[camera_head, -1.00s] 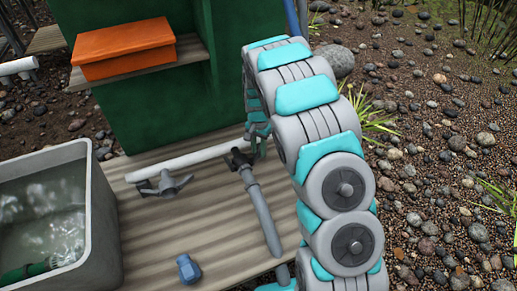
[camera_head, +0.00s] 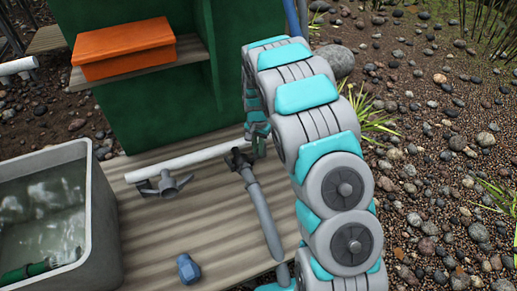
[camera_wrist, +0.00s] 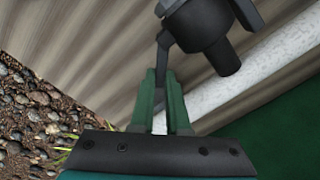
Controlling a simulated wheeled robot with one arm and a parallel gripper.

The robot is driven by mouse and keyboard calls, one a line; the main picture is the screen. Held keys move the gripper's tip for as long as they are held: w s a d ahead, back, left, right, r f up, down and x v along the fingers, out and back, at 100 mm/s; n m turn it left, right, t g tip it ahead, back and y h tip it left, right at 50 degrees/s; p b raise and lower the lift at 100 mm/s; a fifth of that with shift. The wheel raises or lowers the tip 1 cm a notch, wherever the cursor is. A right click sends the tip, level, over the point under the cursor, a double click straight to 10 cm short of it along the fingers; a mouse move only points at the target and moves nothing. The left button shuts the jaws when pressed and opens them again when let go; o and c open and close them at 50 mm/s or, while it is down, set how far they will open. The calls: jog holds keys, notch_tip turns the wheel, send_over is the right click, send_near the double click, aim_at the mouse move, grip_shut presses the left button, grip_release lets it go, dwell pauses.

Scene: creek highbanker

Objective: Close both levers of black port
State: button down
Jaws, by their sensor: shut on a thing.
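The black port (camera_head: 238,158) sits at the right end of a white pipe, with a grey hose (camera_head: 262,212) running from it toward the front of the wooden deck. In the wrist view the black port (camera_wrist: 207,35) is a dark cylinder near the top. One dark lever (camera_wrist: 163,48) hangs from its left side, and the other lever (camera_wrist: 247,12) shows on its right, cut by the picture edge. My gripper (camera_wrist: 161,85) is shut on the left lever's end, between green fingers. In the head view my gripper (camera_head: 258,140) is small and partly hidden by my arm.
The white pipe (camera_head: 195,157) lies behind a second grey fitting with levers (camera_head: 163,186). A blue fitting (camera_head: 188,268) lies on the deck (camera_head: 150,235). A water tub (camera_head: 97,210) stands left, and an orange box (camera_head: 124,48) sits on a shelf of the green housing (camera_head: 150,112).

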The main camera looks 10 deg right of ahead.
jog(key=shift+w+a+n, duration=0.15)
jog(key=shift+a+n, duration=0.35)
jog(key=shift+n, duration=0.85)
jog(key=shift+w+a+n, duration=0.2)
jog(key=shift+a+n, duration=0.35)
jog(key=shift+n, duration=0.85)
jog(key=shift+w+a+n, duration=0.15)
jog(key=shift+a+n, duration=0.35)
jog(key=shift+n, duration=0.85)
jog(key=shift+r, duration=0.1)
jog(key=c, duration=0.9)
grip_release()
